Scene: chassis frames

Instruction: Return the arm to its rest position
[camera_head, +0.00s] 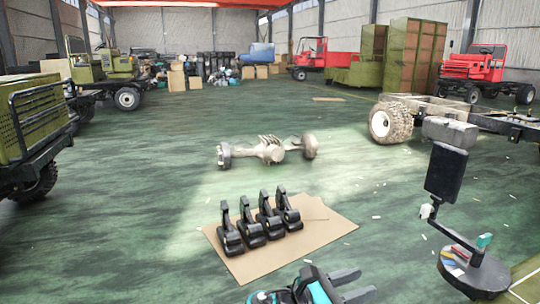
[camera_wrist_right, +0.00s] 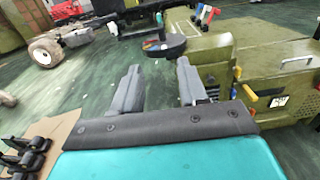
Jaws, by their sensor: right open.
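My right gripper (camera_head: 352,285) is at the bottom of the head view, low in front of the cardboard sheet (camera_head: 290,254). Its two grey fingers are apart with nothing between them. In the right wrist view the same gripper (camera_wrist_right: 158,88) is open and empty, with green floor between and beyond the fingers. My left gripper does not show in either view.
Several black seats (camera_head: 258,222) stand on the cardboard. An axle (camera_head: 268,150) lies beyond. A round-based stand (camera_head: 473,270) is at right, near a truck chassis (camera_head: 450,130). A green vehicle (camera_wrist_right: 270,75) fills the wrist view's right side. Open floor lies left.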

